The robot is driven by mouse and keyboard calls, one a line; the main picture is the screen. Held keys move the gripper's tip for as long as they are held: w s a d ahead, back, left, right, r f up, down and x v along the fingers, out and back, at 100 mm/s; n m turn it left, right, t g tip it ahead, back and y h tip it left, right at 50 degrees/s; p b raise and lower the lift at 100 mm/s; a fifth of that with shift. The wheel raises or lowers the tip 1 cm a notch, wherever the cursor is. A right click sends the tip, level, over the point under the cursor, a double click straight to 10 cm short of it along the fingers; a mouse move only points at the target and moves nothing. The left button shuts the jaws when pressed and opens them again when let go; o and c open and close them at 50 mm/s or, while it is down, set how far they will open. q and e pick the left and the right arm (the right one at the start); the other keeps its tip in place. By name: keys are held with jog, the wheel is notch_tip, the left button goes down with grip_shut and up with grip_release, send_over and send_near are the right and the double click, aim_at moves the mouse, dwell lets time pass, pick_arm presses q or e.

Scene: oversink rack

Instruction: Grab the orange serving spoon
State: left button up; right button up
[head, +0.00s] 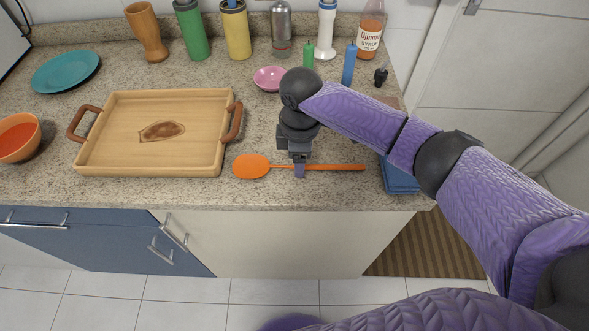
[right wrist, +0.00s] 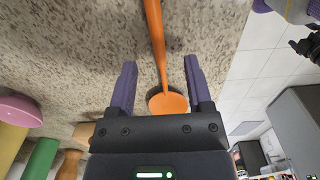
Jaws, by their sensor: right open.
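The orange serving spoon (head: 254,167) lies on the speckled counter near its front edge in the head view, bowl to the left and handle to the right. My right gripper (head: 299,170) points down over the spoon's handle, just right of the bowl, and hides a short part of it. In the right wrist view, the spoon (right wrist: 157,40) runs between the two purple fingers of my right gripper (right wrist: 157,82), which are apart with nothing clamped. I cannot tell the exact height of the fingers above the counter. My left gripper is not in view.
A wooden tray (head: 200,163) with brown handles stands left of the spoon. A blue item (head: 399,178) lies right of the handle tip. A pink bowl (head: 268,78), green candle (head: 308,56) and blue candle (head: 349,64) stand behind. The counter's front edge is close.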

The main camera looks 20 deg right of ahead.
jog(key=shift+f, duration=0.85)
jog(key=shift+r, duration=0.1)
grip_shut()
